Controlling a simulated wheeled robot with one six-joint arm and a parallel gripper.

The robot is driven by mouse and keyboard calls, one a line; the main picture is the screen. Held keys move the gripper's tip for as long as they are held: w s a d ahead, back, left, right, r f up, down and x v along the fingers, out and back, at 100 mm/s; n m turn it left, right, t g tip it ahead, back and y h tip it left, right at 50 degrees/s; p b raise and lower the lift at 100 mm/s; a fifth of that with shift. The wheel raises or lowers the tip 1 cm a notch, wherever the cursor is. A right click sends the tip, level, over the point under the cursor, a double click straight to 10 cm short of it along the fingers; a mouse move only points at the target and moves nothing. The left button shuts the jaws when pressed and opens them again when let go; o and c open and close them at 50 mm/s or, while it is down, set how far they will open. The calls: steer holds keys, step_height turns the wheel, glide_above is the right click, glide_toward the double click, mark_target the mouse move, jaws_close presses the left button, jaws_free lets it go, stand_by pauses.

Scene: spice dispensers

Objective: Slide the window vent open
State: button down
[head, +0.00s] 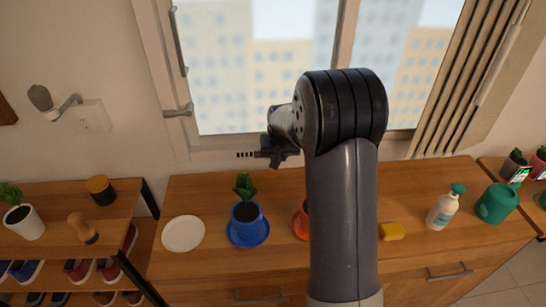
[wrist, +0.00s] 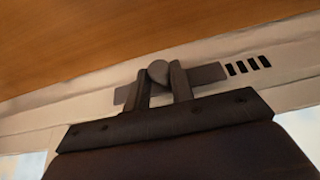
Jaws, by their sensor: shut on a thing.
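The window vent is a strip on the lower window frame. In the wrist view its dark slider plate (wrist: 207,73) shows behind the fingers, and several dark slots (wrist: 248,66) lie uncovered to its right. A small rounded grey knob (wrist: 158,69) on the slider sits between the fingertips of my gripper (wrist: 161,84), which is shut on it. In the head view my gripper (head: 279,150) is at the window sill, partly hidden by my arm. The vent slots (head: 245,154) show just left of it.
Below the window, a wooden cabinet top (head: 185,268) holds a white plate (head: 183,233), a blue potted plant (head: 246,221), an orange pot (head: 301,222), a yellow sponge (head: 392,231), a soap bottle (head: 442,212) and a green watering can (head: 497,203). A window handle (head: 178,111) is at left.

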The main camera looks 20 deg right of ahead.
steer(key=shift+d, duration=0.2)
steer(key=c, duration=1.2)
jaws_free()
steer(key=shift+s+d, duration=0.1)
steer(key=shift+d, duration=0.05)
steer(key=shift+r, duration=0.1)
steer(key=b+v, duration=0.1)
steer(key=v, duration=0.9)
steer(key=shift+r, duration=0.3)
steer(key=shift+f, duration=0.1)
steer(key=p+x, duration=0.1)
steer(key=x, duration=0.9)
steer(key=shift+s+f, duration=0.1)
steer(key=shift+w+a+f, duration=0.2)
steer(key=shift+f, duration=0.1)
steer(key=shift+w+a+r, duration=0.1)
steer(key=shift+a, duration=0.6)
